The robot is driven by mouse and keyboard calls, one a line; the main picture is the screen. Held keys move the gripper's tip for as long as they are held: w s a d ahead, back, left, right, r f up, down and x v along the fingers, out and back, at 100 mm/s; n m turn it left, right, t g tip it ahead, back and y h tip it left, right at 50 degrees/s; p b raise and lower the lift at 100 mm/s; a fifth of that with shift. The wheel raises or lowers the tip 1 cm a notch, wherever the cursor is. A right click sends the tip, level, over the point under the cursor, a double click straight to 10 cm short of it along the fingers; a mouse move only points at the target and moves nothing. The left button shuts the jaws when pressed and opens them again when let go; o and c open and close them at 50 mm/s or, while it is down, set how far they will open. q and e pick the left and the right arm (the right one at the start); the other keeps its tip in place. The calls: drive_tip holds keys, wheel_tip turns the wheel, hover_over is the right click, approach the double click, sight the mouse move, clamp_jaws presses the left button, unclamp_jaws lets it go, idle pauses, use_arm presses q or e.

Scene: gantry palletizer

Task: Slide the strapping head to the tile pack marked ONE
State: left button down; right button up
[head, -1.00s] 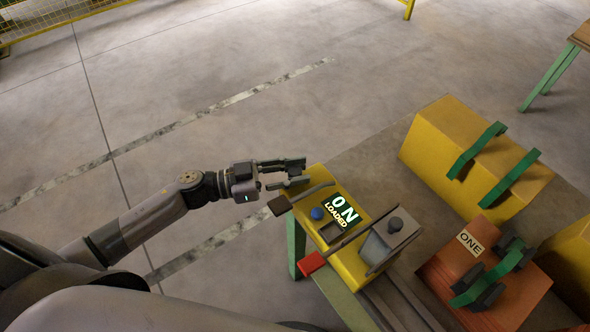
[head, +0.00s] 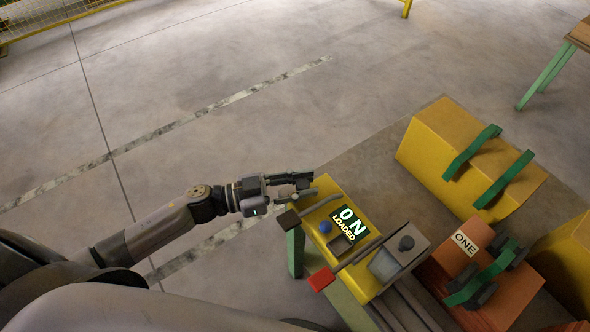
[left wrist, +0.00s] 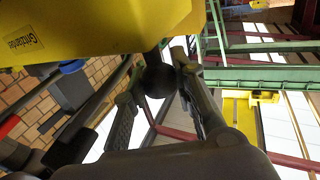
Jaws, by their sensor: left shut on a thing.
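The strapping head is a yellow box (head: 321,196) with a lit display (head: 350,222) reading ON LOADED, a blue button and a lever with a red end (head: 321,280). My left gripper (head: 304,186) is at its far left edge. In the head view the fingers hide this knob. The tile pack marked ONE (head: 487,231) is an orange block with a green handle, right of the strapping head. My right gripper is not in view.
Dark rails (head: 404,308) run under the strapping head on a green-legged stand (head: 295,250). A yellow block with two green handles (head: 425,137) lies behind pack ONE. Another yellow block (head: 568,250) is at the right edge. The floor at the left is clear.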

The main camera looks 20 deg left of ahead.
sight(383, 275)
use_arm(q)
drive_tip(key=s+d+p, duration=0.1)
drive_tip(key=s+d, duration=0.1)
drive_tip(key=s+d+p, duration=0.1)
drive_tip(key=s+d, duration=0.1)
drive_tip(key=d, duration=0.1)
drive_tip(key=s+d+p, duration=0.1)
drive_tip(key=s+d, duration=0.1)
drive_tip(key=d, duration=0.1)
drive_tip(key=shift+s+d+r+p, duration=0.1)
drive_tip(key=shift+s+r+p, duration=0.1)
drive_tip(key=shift+p, duration=0.2)
drive_tip(key=s+d, duration=0.2)
drive_tip(key=d, duration=0.1)
drive_tip(key=s+d+p, duration=0.1)
drive_tip(key=s+d, duration=0.2)
drive_tip(key=s+d+p, duration=0.1)
drive_tip(key=s+d, duration=0.1)
drive_tip(key=d, duration=0.1)
drive_tip(key=shift+s+d+f, duration=0.15)
drive_tip(key=shift+s+d, duration=0.45)
drive_tip(key=shift+d, duration=0.15)
drive_tip(key=shift+f, duration=0.1)
drive_tip(key=c, duration=1.3)
unclamp_jaws()
drive_tip(key=shift+a, duration=0.1)
